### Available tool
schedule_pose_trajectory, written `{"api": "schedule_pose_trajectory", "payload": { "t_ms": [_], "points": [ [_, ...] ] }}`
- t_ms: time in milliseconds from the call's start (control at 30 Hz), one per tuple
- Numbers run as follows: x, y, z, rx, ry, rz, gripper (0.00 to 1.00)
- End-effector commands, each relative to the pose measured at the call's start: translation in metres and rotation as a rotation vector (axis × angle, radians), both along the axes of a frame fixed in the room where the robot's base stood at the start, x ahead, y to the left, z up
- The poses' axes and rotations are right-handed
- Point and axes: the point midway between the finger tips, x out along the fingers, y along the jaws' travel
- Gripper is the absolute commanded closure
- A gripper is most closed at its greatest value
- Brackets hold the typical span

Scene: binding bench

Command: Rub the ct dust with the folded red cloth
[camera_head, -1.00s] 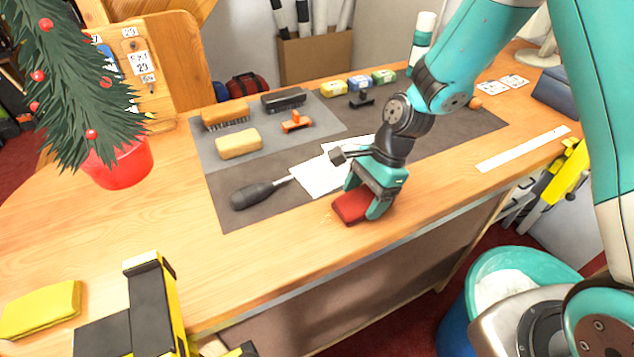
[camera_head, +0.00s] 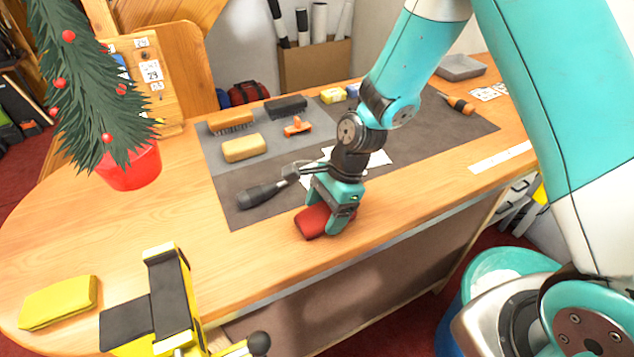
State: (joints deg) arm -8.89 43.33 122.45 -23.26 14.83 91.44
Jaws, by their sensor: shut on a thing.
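The folded red cloth (camera_head: 311,222) is near the front edge of the wooden bench, low against the bench top. My gripper (camera_head: 328,213) is shut on it from above, with a finger showing at its right side. I cannot tell whether the cloth touches the wood. No dust can be made out in the present view; any under or behind the cloth and gripper is hidden.
A black-handled tool (camera_head: 262,192) lies just left of my gripper on the dark mat (camera_head: 232,176). A yellow cloth-like block (camera_head: 58,303) lies at the front left, near a yellow and black clamp (camera_head: 168,300). The bench top (camera_head: 180,215) between is clear.

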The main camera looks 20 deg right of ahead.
Motion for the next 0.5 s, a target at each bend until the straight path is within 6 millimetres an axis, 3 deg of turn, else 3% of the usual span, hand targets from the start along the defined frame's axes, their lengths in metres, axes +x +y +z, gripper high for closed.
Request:
{"api": "schedule_pose_trajectory", "payload": {
  "t_ms": [100, 167, 500],
  "points": [
    [0.000, 0.001, 0.008, 0.000, 0.001, -0.006, 0.51],
    [0.001, 0.000, 0.026, 0.001, -0.004, -0.007, 0.51],
    [0.000, -0.003, 0.055, 0.000, 0.000, -0.012, 0.51]
  ]
}}
